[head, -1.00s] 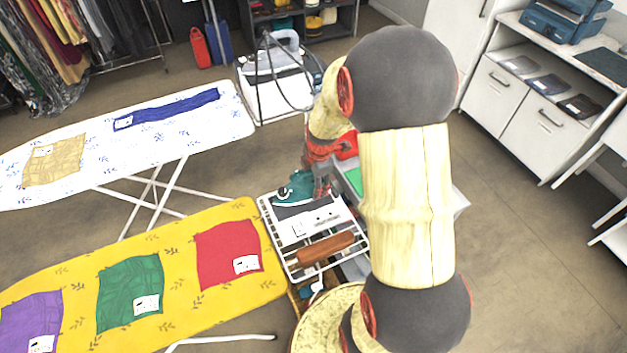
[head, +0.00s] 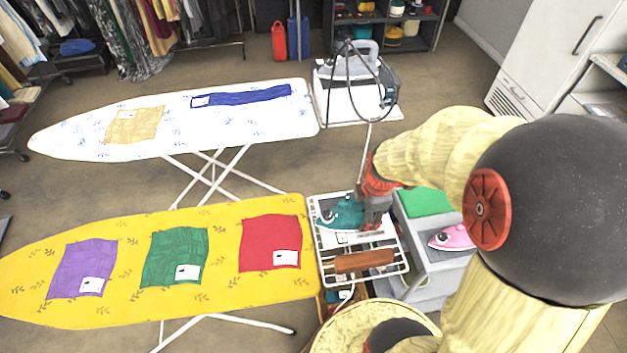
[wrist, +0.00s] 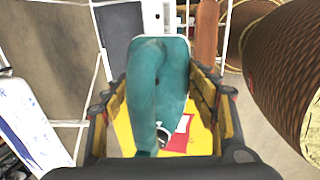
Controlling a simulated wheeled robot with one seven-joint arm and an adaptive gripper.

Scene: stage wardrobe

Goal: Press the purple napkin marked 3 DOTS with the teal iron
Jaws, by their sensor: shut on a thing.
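The purple napkin (head: 72,262) lies flat at the left of the yellow ironing board (head: 130,310). It has a white tag (head: 90,285) whose marks are too small to read. The teal iron (head: 338,214) is at the white wire rack (head: 322,262) off the board's right end. My gripper (head: 366,214) is shut on the teal iron, far to the right of the purple napkin. The wrist view shows the iron's teal body (wrist: 155,85) between my fingers. I cannot tell whether the iron touches the rack.
A green napkin (head: 172,255) and a red napkin (head: 270,240) lie on the yellow board. A brown roll-shaped piece (head: 365,260) is on the rack. A pink iron (head: 455,236) stands on a grey unit to the right. A white ironing board (head: 80,140) stands behind.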

